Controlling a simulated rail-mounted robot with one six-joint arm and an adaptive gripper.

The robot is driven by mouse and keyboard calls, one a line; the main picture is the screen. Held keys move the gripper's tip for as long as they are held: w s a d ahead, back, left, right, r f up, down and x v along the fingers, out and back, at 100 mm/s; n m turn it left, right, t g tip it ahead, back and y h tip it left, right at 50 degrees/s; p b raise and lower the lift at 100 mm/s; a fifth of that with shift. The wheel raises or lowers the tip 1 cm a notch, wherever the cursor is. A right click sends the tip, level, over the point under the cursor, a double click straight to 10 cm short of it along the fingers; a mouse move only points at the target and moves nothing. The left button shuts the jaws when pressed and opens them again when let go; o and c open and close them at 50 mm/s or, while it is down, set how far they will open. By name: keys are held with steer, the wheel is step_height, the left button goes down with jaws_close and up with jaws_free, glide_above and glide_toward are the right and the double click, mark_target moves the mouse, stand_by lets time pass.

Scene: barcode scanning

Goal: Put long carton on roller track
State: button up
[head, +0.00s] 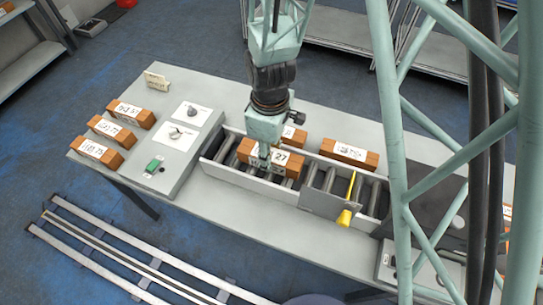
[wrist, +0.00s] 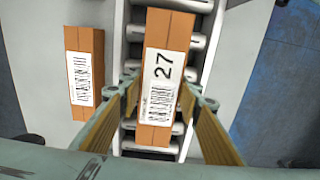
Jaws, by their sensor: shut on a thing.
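The long carton (head: 280,157) is orange-brown with a white label reading 27 and a barcode. It also fills the middle of the wrist view (wrist: 166,75). My gripper (head: 265,160) points down over it, with its fingers (wrist: 163,100) on either side, shut on it. The roller track (head: 215,152) is a light-walled channel with grey rollers, which also show beside and under the carton in the wrist view (wrist: 196,42). The carton lies lengthwise along the track, at or just above the rollers; I cannot tell whether it touches them.
Beside the track's far side are a carton (head: 350,152) and another partly hidden one (head: 298,138). Three cartons (head: 111,130) stand at the table's left, near a green button (head: 154,164). A plate with a yellow handle (head: 345,217) stands at the track's right part.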

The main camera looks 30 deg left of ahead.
stand_by(0.3)
steer(key=o, duration=1.1)
steer(key=shift+f, duration=0.1)
steer(key=shift+r, duration=0.2)
steer(key=shift+a+r+p, duration=0.1)
steer(key=shift+r+p, duration=0.4)
steer(key=shift+r, duration=5.6)
